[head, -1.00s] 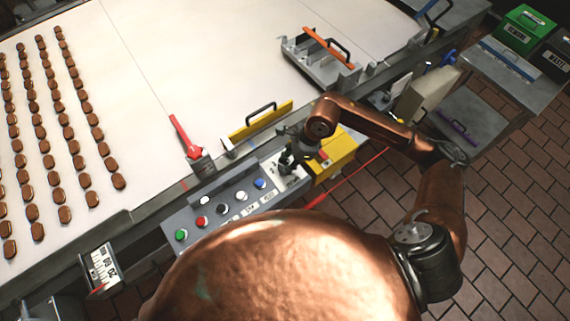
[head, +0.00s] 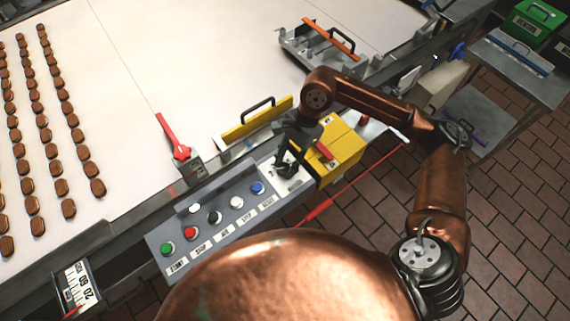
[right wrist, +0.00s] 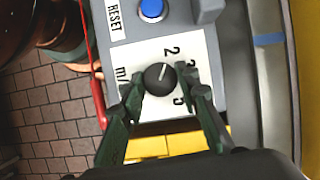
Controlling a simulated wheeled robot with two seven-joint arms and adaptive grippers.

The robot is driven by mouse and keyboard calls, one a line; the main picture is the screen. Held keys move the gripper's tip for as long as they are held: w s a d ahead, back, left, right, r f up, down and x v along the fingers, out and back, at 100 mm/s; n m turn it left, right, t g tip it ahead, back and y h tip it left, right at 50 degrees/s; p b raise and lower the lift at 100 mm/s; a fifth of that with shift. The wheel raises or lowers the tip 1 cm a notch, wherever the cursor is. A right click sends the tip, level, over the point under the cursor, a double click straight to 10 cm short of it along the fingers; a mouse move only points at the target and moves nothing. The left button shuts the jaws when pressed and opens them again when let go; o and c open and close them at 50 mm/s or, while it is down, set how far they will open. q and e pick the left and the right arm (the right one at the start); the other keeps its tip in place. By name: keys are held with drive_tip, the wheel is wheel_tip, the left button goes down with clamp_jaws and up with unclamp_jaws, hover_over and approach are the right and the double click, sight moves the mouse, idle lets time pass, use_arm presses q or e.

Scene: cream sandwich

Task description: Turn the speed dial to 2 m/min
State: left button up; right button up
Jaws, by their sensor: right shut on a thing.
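The speed dial (right wrist: 160,78) is a small dark round knob with a light pointer line, on a white plate with the marks 2, 3, 5 and "m/". In the right wrist view its line points up and slightly right, toward the 2. My right gripper (right wrist: 160,92) is shut on the dial, one dark green finger on each side. In the head view the right gripper (head: 286,167) is over the white plate (head: 296,185) at the panel's right end, and it hides the dial. My left gripper is not in view.
The grey control panel (head: 213,235) carries several buttons, including a blue one (head: 257,188) beside the dial plate. A yellow box (head: 342,150) stands just right of the gripper. A red lever (head: 170,133) and the white belt (head: 190,70) with rows of brown biscuits lie beyond.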

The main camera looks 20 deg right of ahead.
idle(0.4)
drive_tip(key=o, duration=1.2)
drive_tip(key=shift+c, duration=0.2)
drive_tip(key=v, duration=1.2)
drive_tip(key=shift+w+a, duration=0.1)
